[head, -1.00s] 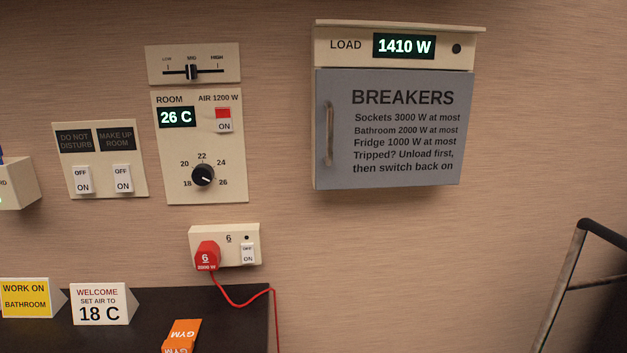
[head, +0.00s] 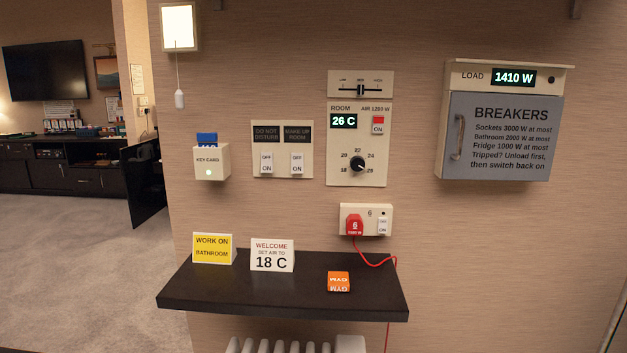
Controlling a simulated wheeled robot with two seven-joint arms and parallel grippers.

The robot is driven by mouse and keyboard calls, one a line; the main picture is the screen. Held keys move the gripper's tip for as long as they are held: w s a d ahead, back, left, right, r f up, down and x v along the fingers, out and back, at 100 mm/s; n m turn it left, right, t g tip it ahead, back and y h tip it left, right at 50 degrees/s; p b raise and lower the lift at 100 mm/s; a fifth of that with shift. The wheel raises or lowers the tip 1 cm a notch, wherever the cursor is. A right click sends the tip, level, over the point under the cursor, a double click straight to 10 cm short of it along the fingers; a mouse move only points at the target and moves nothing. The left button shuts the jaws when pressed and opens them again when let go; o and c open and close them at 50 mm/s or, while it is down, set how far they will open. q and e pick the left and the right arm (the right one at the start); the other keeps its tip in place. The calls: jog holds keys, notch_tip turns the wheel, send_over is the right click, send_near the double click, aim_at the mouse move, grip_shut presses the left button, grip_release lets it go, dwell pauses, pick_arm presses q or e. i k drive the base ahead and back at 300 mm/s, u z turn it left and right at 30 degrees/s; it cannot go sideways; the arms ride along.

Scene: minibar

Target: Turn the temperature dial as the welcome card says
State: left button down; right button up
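The temperature dial (head: 358,164) is a round black knob on the white room panel (head: 335,177), on the wall right of centre. Numbers from 18 at lower left to 26 at lower right ring it. Its pale mark seems to point to the lower right, near 26. The room display (head: 343,121) above it reads 26 C. The welcome card (head: 272,256) stands on the dark shelf and says to set air to 18 C. Neither of my grippers is in view.
The dark shelf (head: 230,292) juts out below the panel, also holding a yellow work card (head: 212,249) and an orange gym item (head: 338,281). A red plug (head: 354,225) with a cord sits in the socket under the panel. The grey breaker box (head: 500,135) hangs at right, closed.

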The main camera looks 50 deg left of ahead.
aim_at(358, 163)
jog(key=k, duration=0.1)
jog(key=u, duration=1.65)
